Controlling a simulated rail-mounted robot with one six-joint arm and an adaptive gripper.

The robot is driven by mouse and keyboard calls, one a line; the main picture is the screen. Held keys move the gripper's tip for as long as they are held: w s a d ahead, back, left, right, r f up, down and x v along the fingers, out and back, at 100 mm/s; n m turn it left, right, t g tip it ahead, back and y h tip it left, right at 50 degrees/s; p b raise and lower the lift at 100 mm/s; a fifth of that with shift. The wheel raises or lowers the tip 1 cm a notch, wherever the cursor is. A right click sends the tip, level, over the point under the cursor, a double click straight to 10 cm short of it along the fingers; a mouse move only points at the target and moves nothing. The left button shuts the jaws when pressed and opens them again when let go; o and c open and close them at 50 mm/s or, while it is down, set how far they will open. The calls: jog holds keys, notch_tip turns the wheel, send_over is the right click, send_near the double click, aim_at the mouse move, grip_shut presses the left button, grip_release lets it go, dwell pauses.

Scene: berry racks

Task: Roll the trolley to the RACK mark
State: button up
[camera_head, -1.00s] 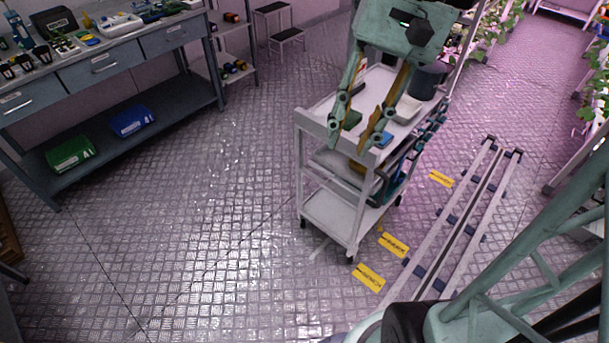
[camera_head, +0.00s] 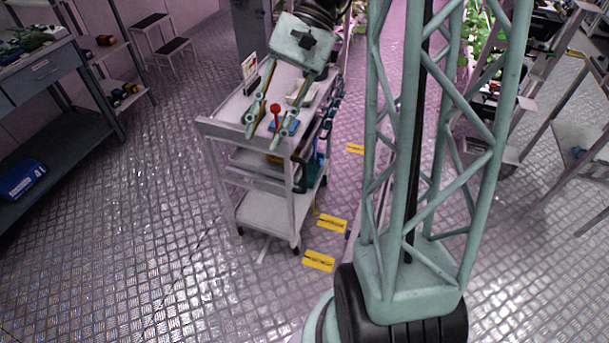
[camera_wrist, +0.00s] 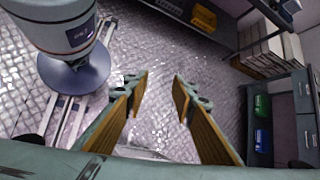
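The trolley (camera_head: 262,213) is a pale, tiered cart standing upright on the floor in the head view. Yellow floor marks (camera_head: 319,261) lie beside its right side, with another mark (camera_head: 332,223) and a farther mark (camera_head: 355,148). Their lettering is too small to read, so I cannot tell which is RACK. My gripper (camera_head: 262,140) points down over the near end of the trolley's top tray. Its fingers are apart, and nothing shows between the tips in the wrist view (camera_wrist: 160,77). I cannot tell whether they touch the trolley.
A red-knobbed item (camera_head: 276,108) and a white container (camera_head: 301,92) are on the trolley's top. A workbench (camera_head: 60,100) stands at left, with a blue bin (camera_head: 22,180) low down. Step stools (camera_head: 174,47) stand behind. The floor left of the trolley is clear.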

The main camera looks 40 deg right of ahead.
jog(key=w+d+f+m+t+y, duration=0.25)
jog(key=d+f+m+y, duration=0.2)
jog(key=d+f, duration=0.5)
jog(key=d+f+m+t+b, duration=0.1)
jog(key=d+f+m+t, duration=0.3)
jog(key=d+f, duration=0.4)
jog(key=d+f+m+t+b, duration=0.1)
jog(key=d+f+m+t, duration=0.4)
jog(key=f, duration=0.5)
jog(key=m+t+h, duration=0.2)
jog(key=m+t, duration=0.2)
jog(key=m, duration=0.1)
send_near(305, 174)
jog(key=s+d+f, duration=0.1)
jog(key=s+d, duration=0.1)
jog(key=d, duration=0.1)
jog(key=shift+s+f+n+b, duration=0.1)
jog(key=shift+n+b, duration=0.15)
jog(key=shift+b, duration=0.05)
jog(key=shift+b+x, duration=0.9)
jog(key=shift+x, duration=6)
jog(key=shift+c, duration=0.7)
grip_shut()
